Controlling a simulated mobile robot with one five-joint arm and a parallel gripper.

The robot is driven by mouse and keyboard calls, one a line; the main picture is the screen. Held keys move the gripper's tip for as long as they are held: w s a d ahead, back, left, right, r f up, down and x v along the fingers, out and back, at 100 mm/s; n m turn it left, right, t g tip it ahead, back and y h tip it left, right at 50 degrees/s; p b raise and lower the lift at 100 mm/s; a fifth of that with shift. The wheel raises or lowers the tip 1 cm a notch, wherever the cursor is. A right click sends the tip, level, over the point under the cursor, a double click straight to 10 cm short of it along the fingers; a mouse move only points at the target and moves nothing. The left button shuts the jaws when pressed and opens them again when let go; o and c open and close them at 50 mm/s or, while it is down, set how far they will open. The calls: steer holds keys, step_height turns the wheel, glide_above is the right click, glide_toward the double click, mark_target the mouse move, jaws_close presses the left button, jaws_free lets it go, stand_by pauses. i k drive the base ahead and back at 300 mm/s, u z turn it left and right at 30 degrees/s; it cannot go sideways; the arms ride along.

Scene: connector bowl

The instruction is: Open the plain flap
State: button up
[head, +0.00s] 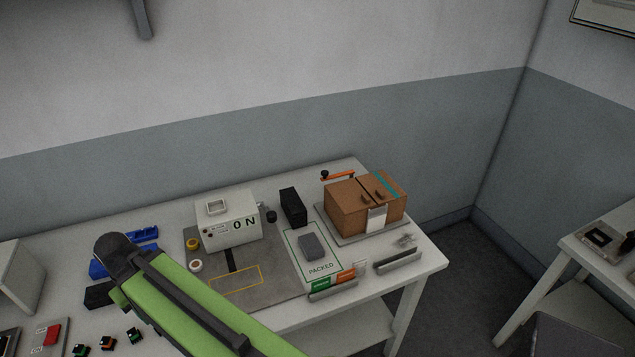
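A brown cardboard box (347,218) stands on a grey base plate at the right part of the table. Its top has two flaps that meet at a dark seam, and both lie down flat. The plain flap (347,190) is the left one, with a small brown tab near the seam. The other flap (391,191) on the right carries a teal stripe. A white label hangs on the box front. My green and black arm crosses the lower left, well left of the box. My gripper is not in view, so its state is hidden.
An orange lever (340,175) with a black knob is behind the box. A black block (293,207), a "PACKED" mat (322,268) with a grey piece, and a white "ON" machine (227,229) stand left of it. Grey rails (398,260) lie in front.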

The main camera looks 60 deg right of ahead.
mark_target(348, 194)
steer(key=z, duration=4.4)
steer(key=i, duration=0.1)
steer(key=u, duration=2.25)
steer(key=k, duration=0.95)
steer(key=u, duration=0.25)
steer(key=i, duration=0.9)
steer(key=z, duration=0.1)
